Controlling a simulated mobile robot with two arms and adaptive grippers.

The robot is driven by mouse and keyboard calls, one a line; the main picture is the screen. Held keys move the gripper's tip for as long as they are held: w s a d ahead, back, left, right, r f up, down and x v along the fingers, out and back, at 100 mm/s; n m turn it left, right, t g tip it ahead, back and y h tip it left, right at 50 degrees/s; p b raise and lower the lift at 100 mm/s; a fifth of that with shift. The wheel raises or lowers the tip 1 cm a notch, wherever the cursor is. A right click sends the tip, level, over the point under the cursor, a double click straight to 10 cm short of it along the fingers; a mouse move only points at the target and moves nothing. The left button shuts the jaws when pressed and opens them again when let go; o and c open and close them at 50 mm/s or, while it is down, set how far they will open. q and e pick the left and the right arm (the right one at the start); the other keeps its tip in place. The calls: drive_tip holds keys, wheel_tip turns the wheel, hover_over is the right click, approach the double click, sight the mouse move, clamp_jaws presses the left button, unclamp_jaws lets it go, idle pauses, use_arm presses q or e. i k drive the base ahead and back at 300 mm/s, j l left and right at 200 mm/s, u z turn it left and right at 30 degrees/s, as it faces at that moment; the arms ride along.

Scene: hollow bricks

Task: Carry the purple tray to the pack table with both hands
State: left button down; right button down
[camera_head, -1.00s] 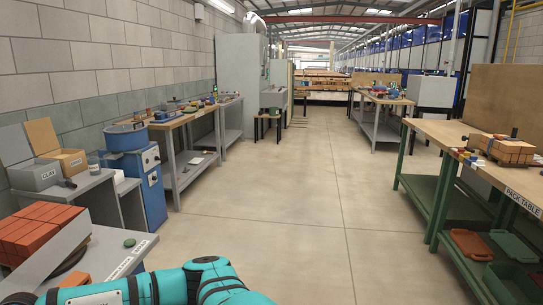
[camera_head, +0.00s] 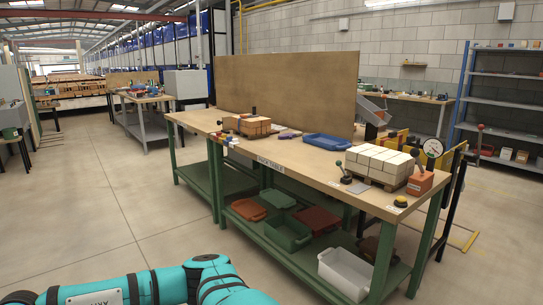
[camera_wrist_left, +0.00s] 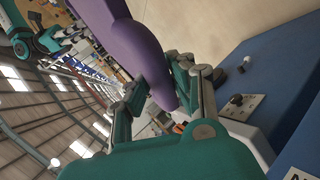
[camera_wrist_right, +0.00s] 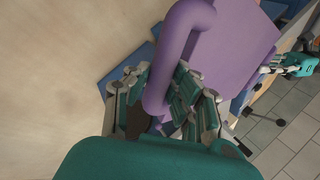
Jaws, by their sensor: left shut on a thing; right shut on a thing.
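The purple tray does not show in the head view; parts of it show in both wrist views. In the left wrist view, my left gripper (camera_wrist_left: 163,98) is shut on one end of the purple tray (camera_wrist_left: 135,45). In the right wrist view, my right gripper (camera_wrist_right: 164,100) is shut on a rounded handle of the tray (camera_wrist_right: 235,50). The tray's full shape and any load are hidden. The pack table (camera_head: 308,163), wooden-topped with green legs, stands ahead and to the right in the head view. A teal arm of mine crosses the bottom of that view.
Bins, including a white one (camera_head: 345,274), sit on the lower shelf. Floor (camera_head: 100,200) at left is clear.

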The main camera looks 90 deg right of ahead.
sight(291, 154)
drive_tip(key=z, duration=1.6)
drive_tip(key=i+j+z, duration=0.1)
drive_tip(key=i+z, duration=0.25)
drive_tip(key=i+j+z, duration=0.3)
drive_tip(key=i, duration=0.25)
drive_tip(key=i+j, duration=0.1)
drive_tip(key=i, duration=0.65)
drive_tip(key=i+j, duration=0.1)
drive_tip(key=i, duration=0.6)
drive_tip(key=i+j+z, duration=0.15)
drive_tip(key=i, duration=1.35)
drive_tip(key=i+z, duration=0.2)
drive_tip(key=z, duration=1.2)
